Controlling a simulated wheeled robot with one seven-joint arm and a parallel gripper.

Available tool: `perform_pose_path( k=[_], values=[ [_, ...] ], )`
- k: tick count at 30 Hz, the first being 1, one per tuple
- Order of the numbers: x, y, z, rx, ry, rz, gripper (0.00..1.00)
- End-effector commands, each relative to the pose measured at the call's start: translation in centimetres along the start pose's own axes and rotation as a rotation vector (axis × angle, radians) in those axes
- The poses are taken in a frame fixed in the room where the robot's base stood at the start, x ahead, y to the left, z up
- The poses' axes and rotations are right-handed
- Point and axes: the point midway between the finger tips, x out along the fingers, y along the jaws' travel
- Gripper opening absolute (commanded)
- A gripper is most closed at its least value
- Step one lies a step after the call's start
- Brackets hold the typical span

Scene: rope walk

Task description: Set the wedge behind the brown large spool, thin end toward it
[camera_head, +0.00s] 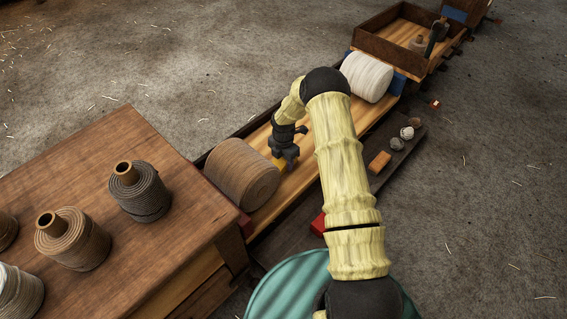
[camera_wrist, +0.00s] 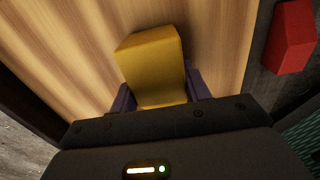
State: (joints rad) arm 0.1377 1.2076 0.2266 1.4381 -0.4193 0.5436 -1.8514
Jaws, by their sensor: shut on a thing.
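The brown large spool (camera_head: 240,174) lies on its side on a long wooden board (camera_head: 310,172). My gripper (camera_head: 285,160) points down over the board, just right of the spool in the head view. It is shut on a yellow wedge (camera_wrist: 152,65), which stands out between the two dark jaws in the wrist view. Only a small yellow bit of the wedge (camera_head: 280,165) shows in the head view. The wedge is close to the spool; whether they touch, and which way its thin end points, I cannot tell. The spool is not seen in the wrist view.
A white large spool (camera_head: 367,77) and an open wooden tray (camera_head: 390,42) are farther along. A wooden table (camera_head: 150,235) with several small spools is at left. A red block (camera_wrist: 291,38) is beside the board. An orange block (camera_head: 379,162) lies on a dark side ledge.

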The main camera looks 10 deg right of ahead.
Motion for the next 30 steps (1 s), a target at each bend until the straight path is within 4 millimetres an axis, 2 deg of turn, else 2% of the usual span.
perform_pose_path(
  k=[10, 11, 13, 14, 24, 30],
  values=[
    [0.2, 0.0, 0.0, 0.000, 0.000, 0.001, 0.16],
    [0.1, 0.0, 0.0, 0.000, 0.000, 0.001, 0.53],
    [0.1, 0.0, 0.0, 0.000, 0.000, 0.001, 0.67],
    [0.1, 0.0, 0.0, 0.000, 0.000, 0.001, 0.69],
    [-0.2, 0.1, 0.0, 0.000, -0.001, 0.001, 0.69],
    [-2.8, 0.1, 0.0, 0.000, -0.001, 0.003, 0.69]
  ],
)
